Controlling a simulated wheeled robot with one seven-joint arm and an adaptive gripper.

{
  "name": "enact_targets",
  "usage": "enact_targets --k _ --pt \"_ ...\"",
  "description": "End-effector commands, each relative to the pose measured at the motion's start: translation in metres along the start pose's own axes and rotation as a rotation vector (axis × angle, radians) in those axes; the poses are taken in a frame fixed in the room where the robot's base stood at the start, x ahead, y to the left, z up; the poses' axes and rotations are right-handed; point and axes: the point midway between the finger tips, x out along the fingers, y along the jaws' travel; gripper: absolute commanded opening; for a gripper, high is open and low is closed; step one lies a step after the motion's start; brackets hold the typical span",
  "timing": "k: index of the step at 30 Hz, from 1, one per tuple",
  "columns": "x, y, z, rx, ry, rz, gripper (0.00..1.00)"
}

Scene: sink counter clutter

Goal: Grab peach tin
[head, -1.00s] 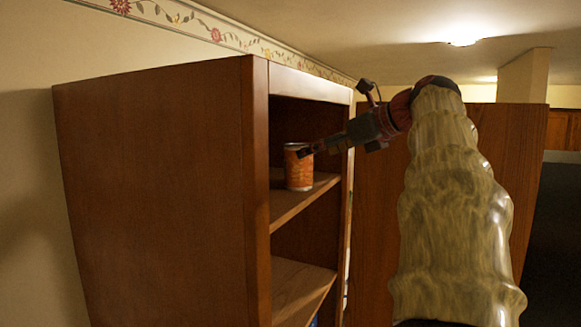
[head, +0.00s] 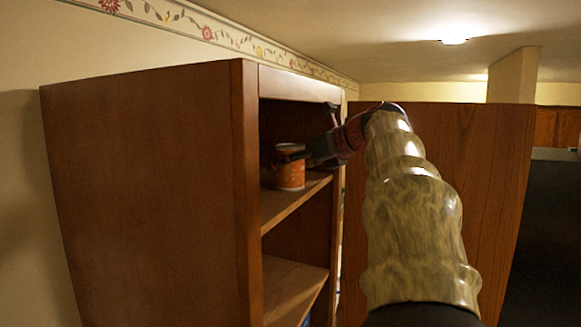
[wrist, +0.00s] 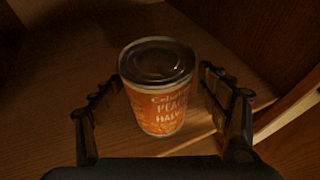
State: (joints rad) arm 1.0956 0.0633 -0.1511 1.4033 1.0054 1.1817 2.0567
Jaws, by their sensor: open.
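The peach tin (head: 290,173) is an orange can with a silver rim. It stands upright on the upper shelf of the brown cabinet, near the shelf's front edge. My gripper (head: 292,157) reaches in from the right at the tin's upper part. In the wrist view my gripper (wrist: 160,108) is open, with one finger on each side of the tin. Gaps seem to show between the fingers and the tin. The tin's far side is hidden.
The cabinet's side panel (head: 145,190) and front post stand left of the tin. The upper shelf (head: 285,207) is under it and a lower shelf (head: 292,288) is below. An open door panel (head: 450,150) stands behind my arm on the right.

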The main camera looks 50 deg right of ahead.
Motion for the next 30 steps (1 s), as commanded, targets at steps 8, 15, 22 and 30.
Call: enact_targets --k 8,15,22,30 --pt "-0.0007 0.0002 0.0004 -0.001 -0.001 0.0 0.68" --pt "-0.0008 0.0003 0.0005 -0.001 -0.001 0.0 0.54" --pt "-0.0009 0.0003 0.0006 -0.001 -0.001 0.0 0.41" --pt "-0.0009 0.0003 0.0006 -0.001 -0.001 0.0 0.26"
